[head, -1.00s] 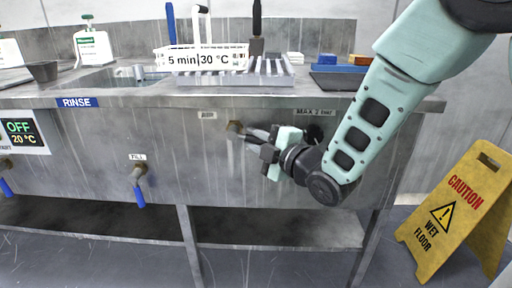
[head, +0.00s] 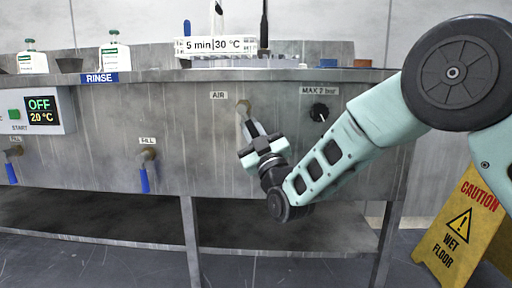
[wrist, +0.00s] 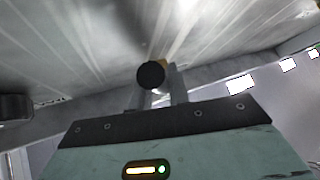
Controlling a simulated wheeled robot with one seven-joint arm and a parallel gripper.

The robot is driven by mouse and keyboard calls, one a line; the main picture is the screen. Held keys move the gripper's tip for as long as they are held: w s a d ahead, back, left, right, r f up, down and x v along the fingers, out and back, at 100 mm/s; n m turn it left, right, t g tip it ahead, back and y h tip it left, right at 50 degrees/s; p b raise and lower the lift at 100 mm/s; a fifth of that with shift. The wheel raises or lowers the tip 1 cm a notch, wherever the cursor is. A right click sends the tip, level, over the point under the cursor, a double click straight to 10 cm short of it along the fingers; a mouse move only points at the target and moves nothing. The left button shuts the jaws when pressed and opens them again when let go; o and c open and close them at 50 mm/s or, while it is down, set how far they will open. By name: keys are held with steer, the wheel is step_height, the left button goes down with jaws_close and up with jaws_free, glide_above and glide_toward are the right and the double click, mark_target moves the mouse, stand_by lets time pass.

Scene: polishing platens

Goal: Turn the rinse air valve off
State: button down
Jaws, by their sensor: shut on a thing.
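The air valve (head: 243,105) is a brass fitting on the steel sink front, under the AIR label (head: 219,95). My gripper (head: 252,130) is just below and slightly right of it, shut on the valve's handle. The fingers cover most of the handle, so its exact angle is hard to tell. In the wrist view my gripper (wrist: 158,95) has its two fingers around a dark round end of the handle (wrist: 151,75), with a bit of brass behind it.
A black pressure knob (head: 319,112) marked MAX 2 bar sits right of the valve. Blue-handled fill taps (head: 145,175) hang to the left. A control panel (head: 38,110) reads OFF, 20 °C. A yellow wet-floor sign (head: 462,225) stands at right.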

steer(key=shift+a+f+m+t+h+b, duration=0.1)
steer(key=shift+a+m+t+h+b, duration=0.5)
steer(key=shift+m+h, duration=0.9)
steer(key=shift+a+f+m+t+h+b, duration=0.2)
steer(key=shift+m+t+h+b, duration=0.75)
steer(key=shift+m, duration=0.9)
steer(key=shift+a+f+m+t+h+b, duration=0.1)
steer(key=shift+a+m+t+h+b, duration=0.55)
steer(key=shift+m+h, duration=0.9)
steer(key=shift+d+r+m, duration=0.15)
steer(key=shift+m, duration=0.25)
steer(key=c, duration=1.3)
jaws_free()
steer(key=shift+w+f+b+v, duration=0.1)
steer(key=shift+b+v, duration=0.1)
steer(key=shift+v, duration=2.7)
steer(key=shift+w+f+b+v, duration=0.1)
steer(key=shift+b+v, duration=0.1)
steer(key=shift+v, duration=2.7)
steer(key=shift+w+f+b+v, duration=0.1)
steer(key=shift+b+v, duration=0.1)
steer(key=shift+v, duration=2.7)
